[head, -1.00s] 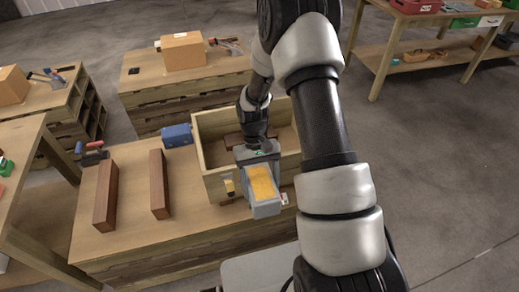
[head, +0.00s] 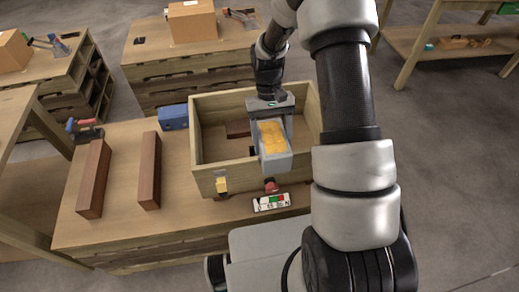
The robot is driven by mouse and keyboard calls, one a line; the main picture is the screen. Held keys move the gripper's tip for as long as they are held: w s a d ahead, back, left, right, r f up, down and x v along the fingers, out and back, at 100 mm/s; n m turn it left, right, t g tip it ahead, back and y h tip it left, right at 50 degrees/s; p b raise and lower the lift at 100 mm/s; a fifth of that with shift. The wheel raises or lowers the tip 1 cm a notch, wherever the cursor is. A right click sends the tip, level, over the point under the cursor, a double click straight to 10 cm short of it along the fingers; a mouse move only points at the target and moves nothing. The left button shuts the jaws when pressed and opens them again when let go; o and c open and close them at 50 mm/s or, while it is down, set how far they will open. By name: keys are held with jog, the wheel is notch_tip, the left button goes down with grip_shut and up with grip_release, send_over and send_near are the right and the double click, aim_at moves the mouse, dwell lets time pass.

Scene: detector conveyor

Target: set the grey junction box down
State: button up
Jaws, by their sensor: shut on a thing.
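The grey junction box (head: 276,160) has a yellow-orange face and shows in the head view near the centre. My gripper (head: 271,108) is shut on its upper end and holds it tilted. In the picture the box overlaps the front right part of an open wooden crate (head: 209,178). It looks raised over the crate's front wall, but its exact height cannot be told.
Two dark wooden bars (head: 148,171) lie on the workbench (head: 120,218) at left. A blue box (head: 174,117) stands beside the crate. A small yellow item (head: 222,184), a red knob (head: 270,185) and a labelled strip (head: 271,202) are at the crate's front. Bench space between the bars is clear.

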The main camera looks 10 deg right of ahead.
aim_at(269, 123)
jog(key=w+b, duration=0.2)
jog(key=b, duration=0.1)
jog(key=shift+f+b, duration=0.3)
jog(key=shift+f, duration=0.1)
jog(key=w+b, duration=0.1)
jog(key=b, duration=0.2)
jog(key=shift+r, duration=0.3)
jog(key=b, duration=0.2)
jog(key=shift+w+r+n+b, duration=0.3)
jog(key=shift+w+r+b, duration=0.05)
jog(key=shift+w+b, duration=0.05)
jog(key=shift+w+d+r+n+h+b, duration=0.1)
jog(key=shift+w+r+n+h+b, duration=0.15)
jog(key=shift+w+n+b, duration=0.55)
jog(key=w+f+n+t+h, duration=0.1)
jog(key=w+n+t+h, duration=0.3)
jog(key=w+n, duration=0.85)
notch_tip(269, 123, down, 15)
jog(key=w+n+b, duration=0.2)
jog(key=n+b, duration=0.1)
jog(key=b, duration=0.3)
jog(key=shift+w+a+t, duration=0.15)
jog(key=shift+a+t, duration=0.05)
jog(key=shift+t, duration=0.1)
